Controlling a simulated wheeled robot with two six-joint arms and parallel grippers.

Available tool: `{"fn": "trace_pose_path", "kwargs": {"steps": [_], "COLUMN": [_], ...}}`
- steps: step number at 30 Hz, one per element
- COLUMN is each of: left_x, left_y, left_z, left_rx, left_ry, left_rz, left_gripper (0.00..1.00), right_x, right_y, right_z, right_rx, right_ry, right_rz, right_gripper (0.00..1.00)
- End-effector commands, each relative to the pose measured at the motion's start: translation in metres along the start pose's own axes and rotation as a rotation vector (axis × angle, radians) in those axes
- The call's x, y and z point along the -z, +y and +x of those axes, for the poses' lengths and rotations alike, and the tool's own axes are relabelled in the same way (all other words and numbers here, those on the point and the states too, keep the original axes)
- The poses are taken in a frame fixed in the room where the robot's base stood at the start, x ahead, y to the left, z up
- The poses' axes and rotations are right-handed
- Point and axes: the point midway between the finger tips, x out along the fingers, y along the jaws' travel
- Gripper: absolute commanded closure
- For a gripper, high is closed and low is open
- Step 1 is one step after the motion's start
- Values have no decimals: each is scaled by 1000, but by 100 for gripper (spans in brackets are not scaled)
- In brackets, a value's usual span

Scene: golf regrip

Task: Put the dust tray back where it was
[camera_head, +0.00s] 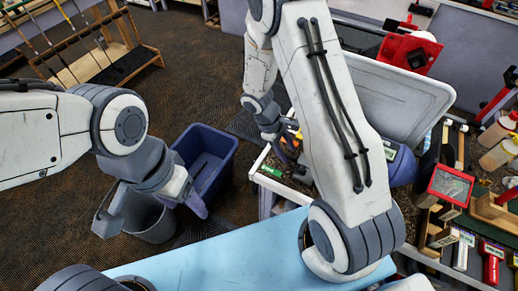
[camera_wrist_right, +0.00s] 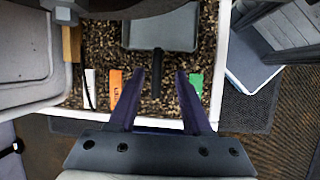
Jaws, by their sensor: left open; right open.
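The dust tray (camera_wrist_right: 160,28) is a flat grey pan lying on a brown speckled surface at the top of the right wrist view. Its dark handle (camera_wrist_right: 157,66) points down toward my right gripper (camera_wrist_right: 160,75). That gripper is open, with one finger on each side of the handle's line. I cannot tell whether the fingers are level with the handle or above it. In the head view my right gripper (camera_head: 288,148) is over the bench's left end, and my arm hides much of the tray. My left gripper (camera_head: 152,208) is open and empty above a grey waste bin (camera_head: 150,228).
A blue bin (camera_head: 208,160) stands on the floor left of the bench. Orange (camera_wrist_right: 117,82) and green (camera_wrist_right: 196,82) tags lie by the bench edge. A large grey lid-like panel (camera_head: 400,95) stands behind my right arm. A light blue table top (camera_head: 235,258) is in front.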

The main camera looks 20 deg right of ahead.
Motion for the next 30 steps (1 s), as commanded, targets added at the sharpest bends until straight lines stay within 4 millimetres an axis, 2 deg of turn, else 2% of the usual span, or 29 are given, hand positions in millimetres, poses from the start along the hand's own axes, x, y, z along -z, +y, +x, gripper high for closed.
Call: {"fn": "trace_pose_path", "kwargs": {"steps": [1,3,9,12,17,20,23,27,30], "left_x": [-1,-1,-2,-2,-2,-2,-2,-2,-2], "left_y": [-1,-1,-2,-3,-3,-3,-3,-3,-3], "left_z": [10,18,35,40,43,43,43,43,43], "left_rx": [0,0,0,0,0,0,0,0,0], "left_ry": [0,0,0,0,0,0,0,0,0], "left_rz": [-1,-2,-6,-6,-6,-5,-5,-5,-5], "left_gripper": [32,32,32,32,32,32,32,32,32], "right_x": [16,31,67,79,88,86,74,38,5], "right_y": [-7,-13,-29,-34,-39,-47,-68,-115,-151], "right_z": [0,-7,-26,-33,-41,-58,-91,-145,-172], "right_rx": [-2,-3,-1,0,1,3,12,47,86], "right_ry": [3,4,2,2,1,22,73,179,255], "right_rz": [-7,-7,-6,-5,-3,0,8,20,21], "right_gripper": [51,51,51,51,51,51,51,51,51]}}
